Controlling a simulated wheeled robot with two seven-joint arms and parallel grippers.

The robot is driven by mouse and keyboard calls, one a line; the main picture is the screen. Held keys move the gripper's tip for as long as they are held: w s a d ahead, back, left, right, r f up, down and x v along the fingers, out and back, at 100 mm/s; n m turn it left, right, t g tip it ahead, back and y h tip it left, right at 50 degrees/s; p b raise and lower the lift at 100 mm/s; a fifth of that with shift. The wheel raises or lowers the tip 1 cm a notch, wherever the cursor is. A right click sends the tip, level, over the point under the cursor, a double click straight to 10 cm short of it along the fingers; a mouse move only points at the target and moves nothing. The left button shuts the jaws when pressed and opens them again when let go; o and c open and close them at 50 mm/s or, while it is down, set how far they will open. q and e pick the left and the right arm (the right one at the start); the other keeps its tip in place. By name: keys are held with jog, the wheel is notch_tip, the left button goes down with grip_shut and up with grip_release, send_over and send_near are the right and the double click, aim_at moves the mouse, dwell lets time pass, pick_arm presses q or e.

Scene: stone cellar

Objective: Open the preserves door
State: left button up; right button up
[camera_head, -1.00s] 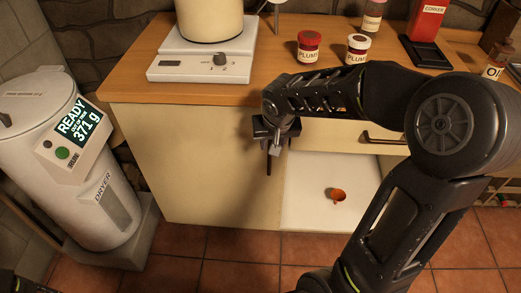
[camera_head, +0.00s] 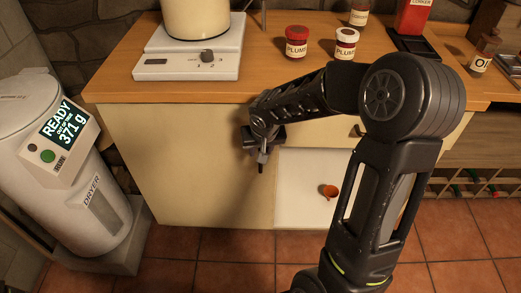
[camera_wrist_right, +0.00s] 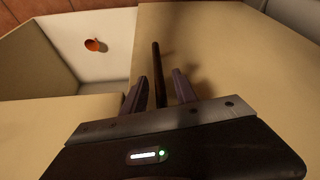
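The cream cabinet front (camera_head: 170,165) left of the white area is a plain panel, which I take for the preserves door; no label shows on it. A dark upright bar handle (camera_wrist_right: 156,62) stands off it in the right wrist view. My right gripper (camera_head: 262,150) is at this panel's right edge, under the worktop. In the right wrist view its two fingers (camera_wrist_right: 160,85) are apart, one on each side of the bar, with a gap visible. The panel appears closed. In the head view my wrist and fingers mostly hide the handle. My left gripper is out of view.
A white recess or panel (camera_head: 300,185) with a small orange cup-like thing (camera_head: 330,191) is right of the door. A white dryer (camera_head: 75,185) stands on the floor at left. A scale (camera_head: 190,62) and jars (camera_head: 297,42) stand on the worktop. Tiled floor in front is clear.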

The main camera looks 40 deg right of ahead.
grip_shut()
dwell(0.4)
dwell(1.1)
